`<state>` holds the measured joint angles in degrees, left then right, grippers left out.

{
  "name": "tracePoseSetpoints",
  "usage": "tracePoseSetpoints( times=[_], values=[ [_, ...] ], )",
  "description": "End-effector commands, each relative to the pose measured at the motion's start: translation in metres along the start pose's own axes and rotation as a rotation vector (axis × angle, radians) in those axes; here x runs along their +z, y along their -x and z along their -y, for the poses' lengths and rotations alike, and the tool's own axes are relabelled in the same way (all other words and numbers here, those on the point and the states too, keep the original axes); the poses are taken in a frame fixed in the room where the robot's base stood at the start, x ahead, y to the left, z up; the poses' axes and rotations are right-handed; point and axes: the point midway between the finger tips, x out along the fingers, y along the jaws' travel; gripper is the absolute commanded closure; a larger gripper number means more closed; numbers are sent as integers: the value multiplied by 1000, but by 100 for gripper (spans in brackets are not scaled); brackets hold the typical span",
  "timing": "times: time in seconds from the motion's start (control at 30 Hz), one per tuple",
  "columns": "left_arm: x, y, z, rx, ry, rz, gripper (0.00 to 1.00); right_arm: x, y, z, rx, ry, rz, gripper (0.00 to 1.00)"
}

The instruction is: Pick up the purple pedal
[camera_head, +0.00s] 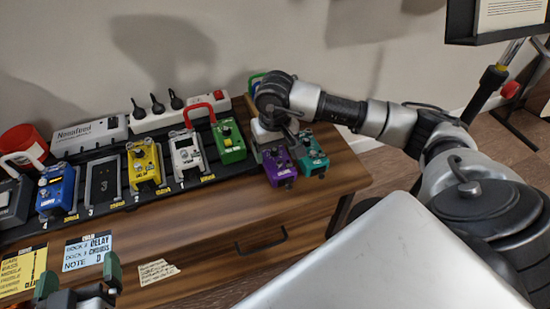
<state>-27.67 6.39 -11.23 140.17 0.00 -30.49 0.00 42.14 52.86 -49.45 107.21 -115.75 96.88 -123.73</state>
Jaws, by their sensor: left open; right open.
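The purple pedal (279,167) sits near the right end of the wooden table, right beside a teal pedal (312,154). My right gripper (280,137) is open, just behind and above the purple pedal. Its fingers are partly hidden by its own wrist, and I cannot tell whether they touch the pedal. My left gripper (77,283) is open and empty at the bottom left, in front of the table edge, with green fingertips.
A black pedalboard (115,205) holds blue (57,190), yellow (144,165), white (187,154) and green (229,141) pedals. A power strip (170,113) lies behind. Paper notes (88,251) lie along the front edge. A strip of bare wood lies in front of the pedalboard.

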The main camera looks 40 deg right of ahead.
Motion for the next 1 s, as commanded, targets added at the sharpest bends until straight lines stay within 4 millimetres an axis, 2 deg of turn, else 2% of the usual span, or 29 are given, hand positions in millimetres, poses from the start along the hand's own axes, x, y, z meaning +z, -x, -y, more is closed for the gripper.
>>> tracePoseSetpoints(
  times=[0.2, 0.5, 0.9, 1.0],
  values=[
    [-1, 0, 0, 0, 0, -5, 0, 0, 0, 0, 0, 0, 0, 21],
    [-1, 0, 0, 0, 0, -3, 0, 0, 0, 0, 0, 0, 0, 67],
    [0, 0, 0, -1, 0, 16, 0, -1, 6, 0, 0, 0, -3, 69],
    [8, 2, 2, -4, 0, 74, 0, -1, 14, 0, 0, 0, -3, 69]
  ],
)
